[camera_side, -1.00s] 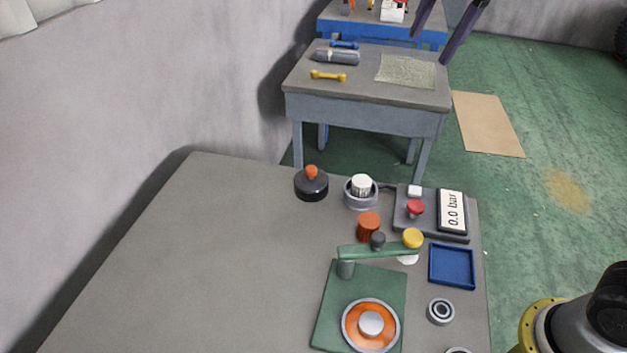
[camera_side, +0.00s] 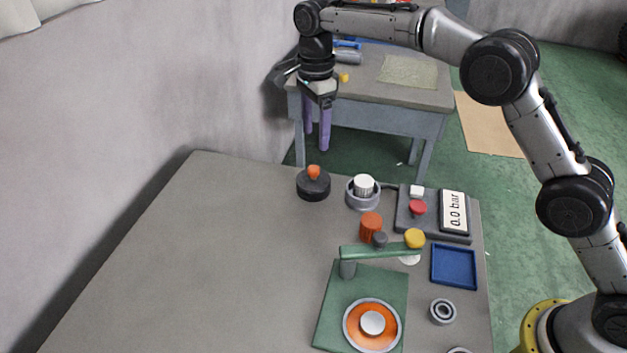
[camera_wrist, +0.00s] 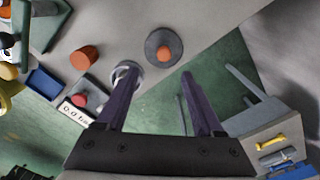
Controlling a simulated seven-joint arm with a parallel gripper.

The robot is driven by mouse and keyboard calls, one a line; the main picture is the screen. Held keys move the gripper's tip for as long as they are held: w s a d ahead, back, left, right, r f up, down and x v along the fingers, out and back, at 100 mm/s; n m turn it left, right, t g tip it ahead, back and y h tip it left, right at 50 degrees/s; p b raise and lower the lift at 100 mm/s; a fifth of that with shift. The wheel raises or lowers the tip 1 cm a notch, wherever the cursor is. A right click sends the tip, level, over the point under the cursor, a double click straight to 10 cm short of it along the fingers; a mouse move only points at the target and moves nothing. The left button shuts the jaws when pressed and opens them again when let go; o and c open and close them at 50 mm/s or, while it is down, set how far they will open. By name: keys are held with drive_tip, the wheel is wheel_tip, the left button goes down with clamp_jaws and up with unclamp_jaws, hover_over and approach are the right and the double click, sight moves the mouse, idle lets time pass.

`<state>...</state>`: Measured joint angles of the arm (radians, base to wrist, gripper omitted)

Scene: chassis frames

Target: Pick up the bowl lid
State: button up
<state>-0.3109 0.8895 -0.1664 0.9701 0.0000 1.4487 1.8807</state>
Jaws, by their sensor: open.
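The bowl lid (camera_side: 314,188) is a round black disc with an orange knob on top. It sits flat at the far edge of the grey table. My gripper (camera_side: 316,141) points down above the lid in the side view, its two purple fingers apart and empty. In the wrist view the lid (camera_wrist: 153,54) lies just beyond the fingertips, roughly centred between them, with its knob visible. My open gripper (camera_wrist: 158,76) is not touching it.
A grey ring with a white cap (camera_side: 362,192) stands close to the right of the lid. A gauge box (camera_side: 402,219), an orange cylinder (camera_side: 370,228), a blue tray (camera_side: 454,267) and a green clamp plate (camera_side: 332,318) are nearer. The table's left half is clear.

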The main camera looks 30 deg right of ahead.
hover_over(313, 167)
drive_tip(key=f, duration=0.5)
drive_tip(key=shift+s+f, duration=0.4)
drive_tip(key=shift+w+f, duration=0.2)
drive_tip(key=shift+f, duration=1.1)
drive_tip(key=shift+w+f, duration=0.15)
drive_tip(key=shift+f, duration=1.15)
clamp_jaws()
